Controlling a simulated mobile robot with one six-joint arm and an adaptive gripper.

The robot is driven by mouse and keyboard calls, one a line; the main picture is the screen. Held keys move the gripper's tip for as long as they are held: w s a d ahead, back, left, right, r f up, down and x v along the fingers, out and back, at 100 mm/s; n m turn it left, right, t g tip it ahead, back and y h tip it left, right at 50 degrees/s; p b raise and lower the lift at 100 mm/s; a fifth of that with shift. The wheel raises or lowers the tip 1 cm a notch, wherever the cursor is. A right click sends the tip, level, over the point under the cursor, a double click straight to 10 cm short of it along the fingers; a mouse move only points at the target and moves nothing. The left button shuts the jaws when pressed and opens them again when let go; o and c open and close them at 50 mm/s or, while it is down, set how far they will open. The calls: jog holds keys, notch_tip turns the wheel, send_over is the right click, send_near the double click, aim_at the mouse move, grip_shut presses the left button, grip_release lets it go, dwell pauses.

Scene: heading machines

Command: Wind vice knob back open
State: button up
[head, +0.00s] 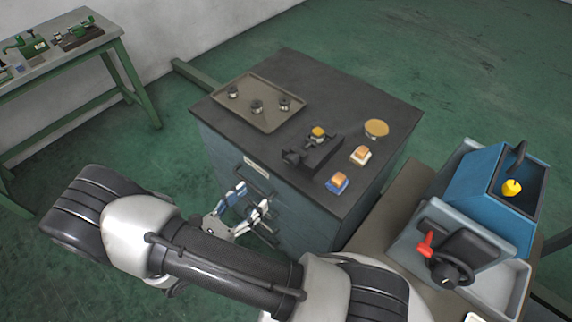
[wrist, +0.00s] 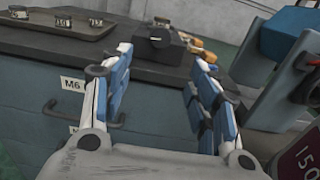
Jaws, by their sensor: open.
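A small dark vice (head: 318,154) stands on the dark top of the cabinet, near its front edge. Its dark knob end (head: 292,158) points toward the cabinet's front left. A yellow-topped piece (head: 318,132) shows at the vice's far side; I cannot tell whether the jaws touch it. In the wrist view the vice (wrist: 158,45) appears ahead, between and beyond the fingertips. My gripper (head: 248,200) is open and empty, in front of the cabinet's drawer front and apart from the vice. Its blue-padded fingers (wrist: 162,72) stand wide apart in the wrist view.
A tray (head: 243,122) with several small metal parts lies on the cabinet's back left. Orange-topped blocks (head: 337,184) and a round tan disc (head: 376,128) lie right of the vice. A blue machine (head: 470,205) with a red lever stands at right. Drawer handles (wrist: 62,118) project from the front.

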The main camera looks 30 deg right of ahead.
aim_at(289, 163)
jog(key=b+x, duration=0.2)
jog(key=x, duration=1.3)
jog(key=shift+w+d, duration=0.15)
jog(key=shift+d, duration=0.25)
jog(key=shift+c, duration=0.6)
jog(key=c, duration=1)
